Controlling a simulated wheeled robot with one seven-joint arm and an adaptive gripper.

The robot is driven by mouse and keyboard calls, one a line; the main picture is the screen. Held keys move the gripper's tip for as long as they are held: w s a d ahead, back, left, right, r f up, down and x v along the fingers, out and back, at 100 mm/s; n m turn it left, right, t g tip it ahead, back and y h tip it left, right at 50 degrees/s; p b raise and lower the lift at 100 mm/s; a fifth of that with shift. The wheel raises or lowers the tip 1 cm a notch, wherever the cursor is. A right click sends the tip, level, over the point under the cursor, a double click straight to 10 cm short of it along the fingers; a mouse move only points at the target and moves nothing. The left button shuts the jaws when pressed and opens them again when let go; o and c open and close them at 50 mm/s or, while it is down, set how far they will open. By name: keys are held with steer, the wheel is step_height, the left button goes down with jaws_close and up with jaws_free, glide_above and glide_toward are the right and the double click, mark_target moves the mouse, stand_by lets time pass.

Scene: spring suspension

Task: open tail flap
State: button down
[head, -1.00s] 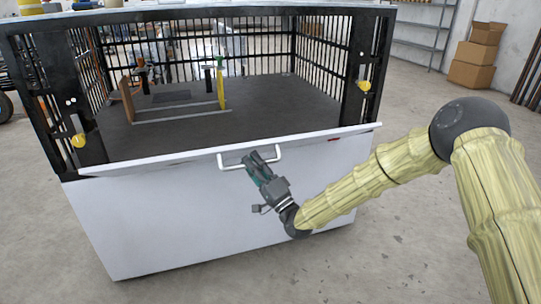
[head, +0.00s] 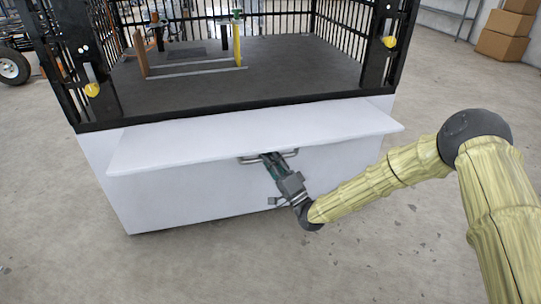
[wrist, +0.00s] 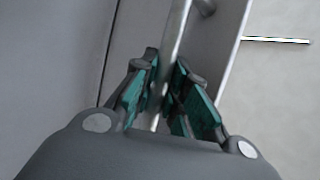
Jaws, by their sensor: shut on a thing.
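The white tail flap (head: 250,130) juts out toward me from the lower front of the black barred cage body, with its broad face showing. Yellow knobs sit on the left post (head: 92,90) and the right post (head: 389,42).
The cage floor (head: 250,70) holds a small frame with brown and yellow uprights. Cardboard boxes (head: 507,35) stand at the back right. A wheel (head: 12,67) is at the far left. The concrete floor (head: 300,265) in front is clear.

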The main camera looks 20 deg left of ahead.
stand_by(0.3)
steer(key=c, duration=1.4)
jaws_free()
steer(key=v, duration=1.2)
steer(key=shift+f, duration=0.1)
